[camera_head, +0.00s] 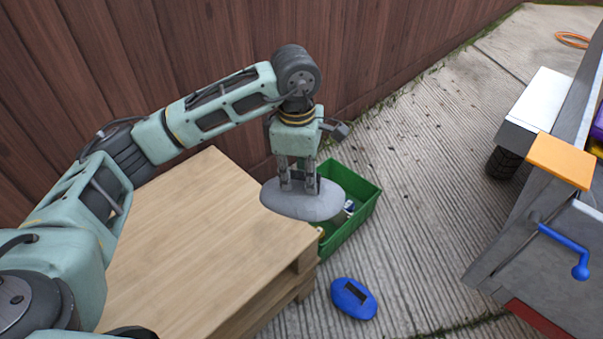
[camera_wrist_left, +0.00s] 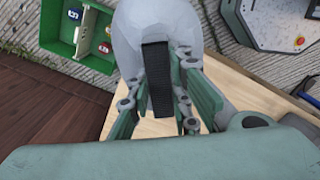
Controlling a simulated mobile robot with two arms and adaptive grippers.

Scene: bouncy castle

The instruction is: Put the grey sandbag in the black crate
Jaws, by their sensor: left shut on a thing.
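My left gripper (camera_head: 298,184) is shut on the grey sandbag (camera_head: 302,204), an oval bag, and holds it off the ground at the pallet's right edge. In the left wrist view the grey sandbag (camera_wrist_left: 135,25) has a black strap (camera_wrist_left: 157,78) between the fingers. A green crate (camera_head: 352,222) stands on the ground just right of and behind the bag, which hides part of it. The crate also shows in the left wrist view (camera_wrist_left: 57,47), with a divider and small red and blue items in it. I see no black crate. My right gripper is not in view.
A wooden pallet stack (camera_head: 190,235) lies beneath my left arm. A blue sandbag (camera_head: 353,299) lies on the paving in front of the crate. A grey trailer (camera_head: 540,225) with a blue crank (camera_head: 565,246) stands at right. A wooden fence (camera_head: 390,40) runs behind.

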